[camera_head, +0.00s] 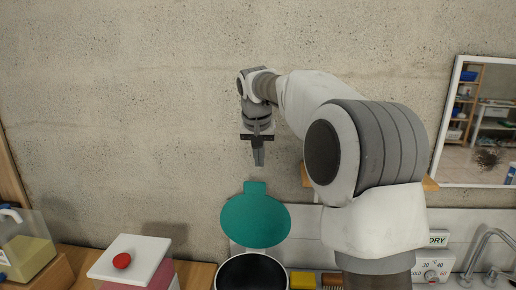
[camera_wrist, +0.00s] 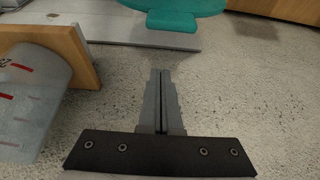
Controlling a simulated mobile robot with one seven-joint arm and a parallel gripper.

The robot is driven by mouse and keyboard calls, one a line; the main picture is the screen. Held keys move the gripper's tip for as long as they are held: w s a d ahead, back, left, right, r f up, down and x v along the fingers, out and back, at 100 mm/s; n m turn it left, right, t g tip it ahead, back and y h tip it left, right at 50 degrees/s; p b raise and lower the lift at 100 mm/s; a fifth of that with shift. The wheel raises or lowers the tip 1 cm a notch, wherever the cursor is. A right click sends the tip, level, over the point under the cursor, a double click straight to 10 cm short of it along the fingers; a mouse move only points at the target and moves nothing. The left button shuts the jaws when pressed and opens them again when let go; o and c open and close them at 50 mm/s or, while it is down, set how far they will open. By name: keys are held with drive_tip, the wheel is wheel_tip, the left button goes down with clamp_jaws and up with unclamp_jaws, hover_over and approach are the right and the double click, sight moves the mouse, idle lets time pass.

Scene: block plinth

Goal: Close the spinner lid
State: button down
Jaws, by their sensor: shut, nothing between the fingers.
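The spinner lid (camera_head: 255,221) is a teal round disc with a small tab at its top. It stands open, raised upright behind the dark round opening of the spinner bowl (camera_head: 252,273) at the bottom of the head view. Part of the lid and its tab show at the top of the wrist view (camera_wrist: 185,12). My gripper (camera_head: 259,163) is shut and empty, with fingers pointing down, above the lid's tab and apart from it. In the wrist view the closed fingertips (camera_wrist: 160,74) point toward the lid. The bowl's lower part is cut off by the frame.
A white-topped box with a red knob (camera_head: 122,261) stands left of the spinner. A yellow sponge (camera_head: 302,280) and a brown brush lie right of it. A faucet (camera_head: 490,255) and dial unit (camera_head: 432,266) are far right. A concrete wall stands behind.

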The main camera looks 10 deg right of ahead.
sight(258, 203)
drive_tip(key=shift+s+a+f, duration=0.25)
drive_tip(key=shift+s+f, duration=0.4)
drive_tip(key=shift+f, duration=0.2)
drive_tip(key=shift+s+a+f, duration=0.2)
drive_tip(key=shift+s+f, duration=0.45)
drive_tip(key=shift+f, duration=0.15)
drive_tip(key=shift+s+f, duration=0.1)
